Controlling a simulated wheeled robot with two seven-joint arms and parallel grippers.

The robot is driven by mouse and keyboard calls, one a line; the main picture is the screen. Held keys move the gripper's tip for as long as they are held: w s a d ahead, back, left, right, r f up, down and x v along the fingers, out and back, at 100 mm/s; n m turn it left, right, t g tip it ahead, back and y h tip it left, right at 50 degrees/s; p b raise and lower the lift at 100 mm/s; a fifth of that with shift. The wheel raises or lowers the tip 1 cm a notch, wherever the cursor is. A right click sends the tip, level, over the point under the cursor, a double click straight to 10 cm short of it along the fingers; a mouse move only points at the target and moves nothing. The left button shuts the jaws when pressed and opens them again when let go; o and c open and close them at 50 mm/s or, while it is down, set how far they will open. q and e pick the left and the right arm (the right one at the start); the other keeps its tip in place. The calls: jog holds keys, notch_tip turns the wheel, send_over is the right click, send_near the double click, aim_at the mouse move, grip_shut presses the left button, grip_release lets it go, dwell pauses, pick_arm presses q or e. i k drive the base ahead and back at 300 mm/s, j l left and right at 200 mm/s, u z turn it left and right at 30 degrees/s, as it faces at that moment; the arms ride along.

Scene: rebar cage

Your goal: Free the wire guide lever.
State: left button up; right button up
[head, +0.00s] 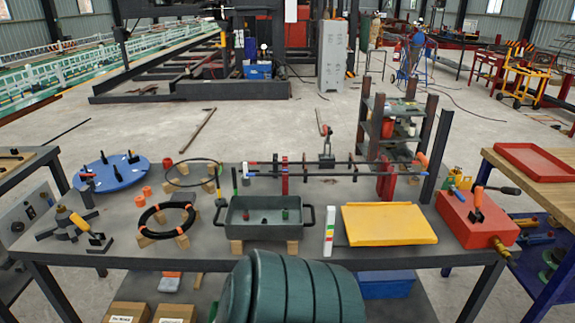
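I cannot tell for certain which part is the wire guide lever. An orange-handled lever (478,201) stands upright on the red box (462,222) at the right end of the grey table (205,255). A dark upright piece with a reddish tip (326,146) stands behind the horizontal bars (345,164) at the table's back. What may hold either one is too small to make out. Neither of my grippers is in view, and nothing is seen touching these parts.
A green-grey tray (265,219) sits on wooden blocks mid-table. A yellow tilted plate (388,225) lies right of it. A black ring (167,220), a blue disc (112,172) and a yellow-and-black tool (72,220) fill the left. Little of the tabletop is clear.

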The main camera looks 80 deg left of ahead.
aim_at(77, 218)
jog(key=u, duration=4.05)
